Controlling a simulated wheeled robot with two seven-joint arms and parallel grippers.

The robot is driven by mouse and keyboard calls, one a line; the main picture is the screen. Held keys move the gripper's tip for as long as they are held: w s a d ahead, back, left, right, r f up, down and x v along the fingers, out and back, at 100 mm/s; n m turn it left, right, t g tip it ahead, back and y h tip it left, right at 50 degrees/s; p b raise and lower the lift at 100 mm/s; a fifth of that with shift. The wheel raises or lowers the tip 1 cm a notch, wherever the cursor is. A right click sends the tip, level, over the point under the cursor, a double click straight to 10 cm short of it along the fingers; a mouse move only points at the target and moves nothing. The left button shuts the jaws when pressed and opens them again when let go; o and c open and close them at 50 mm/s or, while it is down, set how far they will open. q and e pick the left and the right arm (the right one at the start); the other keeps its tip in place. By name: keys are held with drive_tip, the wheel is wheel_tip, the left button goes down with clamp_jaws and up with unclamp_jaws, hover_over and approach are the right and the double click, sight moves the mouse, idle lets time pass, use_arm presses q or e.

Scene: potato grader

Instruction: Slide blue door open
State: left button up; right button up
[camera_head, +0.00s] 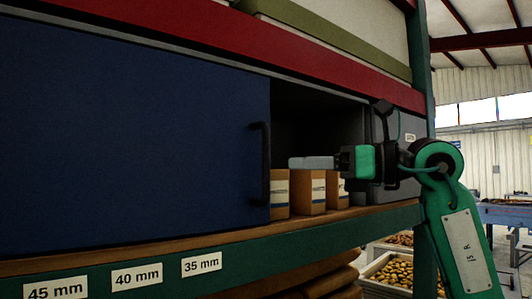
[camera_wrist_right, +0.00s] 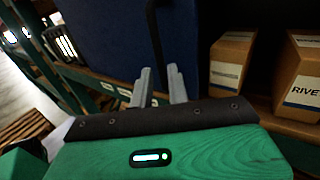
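The blue door (camera_head: 130,140) covers the left of the shelf bay, with a dark opening to its right. Its black vertical handle (camera_head: 260,165) is near the door's right edge. My right gripper (camera_head: 292,163) is to the right of the handle in the head view, with its grey fingers pointing left. In the right wrist view the fingers (camera_wrist_right: 158,72) are parted and empty. The handle (camera_wrist_right: 152,30) shows between and beyond their tips, and the blue door (camera_wrist_right: 105,35) is behind it. A visible gap separates fingertips and handle in the head view. My left gripper is not in view.
Cardboard boxes (camera_head: 311,191) stand in the opening, behind my right gripper. A grey case (camera_head: 408,130) sits at the bay's right end. The green shelf edge (camera_head: 235,262) with size labels runs below, and a red beam (camera_head: 220,35) runs above. Potato crates (camera_head: 391,271) stand lower right.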

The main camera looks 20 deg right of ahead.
sight(266, 195)
drive_tip(key=p+x, duration=0.3)
drive_tip(key=x, duration=0.4)
drive_tip(key=shift+w+a, duration=0.15)
drive_tip(key=shift+a, duration=0.05)
clamp_jaws()
